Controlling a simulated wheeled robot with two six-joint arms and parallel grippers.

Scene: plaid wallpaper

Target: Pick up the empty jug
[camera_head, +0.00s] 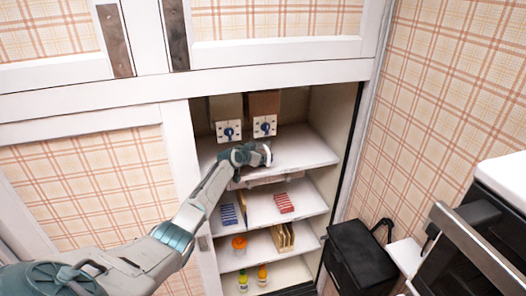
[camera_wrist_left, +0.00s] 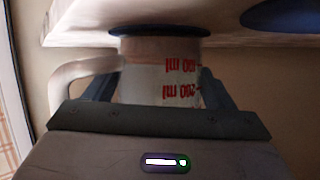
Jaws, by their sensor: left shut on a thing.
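The jug (camera_wrist_left: 160,75) is pale and partly see-through, with red ml marks and a pale handle (camera_wrist_left: 85,75). In the left wrist view it appears upside down, its end against a dark blue disc (camera_wrist_left: 160,30) on the white shelf. Whether it touches the disc is unclear. My left gripper (camera_head: 250,156) is at the top shelf (camera_head: 304,150) inside the cupboard. Its fingers lie on both sides of the jug and are shut on it. In the head view the jug is small and mostly hidden by the gripper. My right gripper is not in view.
Two switches with blue knobs (camera_head: 265,126) are on the cupboard's back wall. Lower shelves hold blue packs (camera_head: 229,215), red packs (camera_head: 284,203), an orange-lidded jar (camera_head: 239,244) and bottles (camera_head: 262,275). A black bin (camera_head: 360,258) stands right of the cupboard. A second dark blue disc (camera_wrist_left: 282,15) lies beside the jug.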

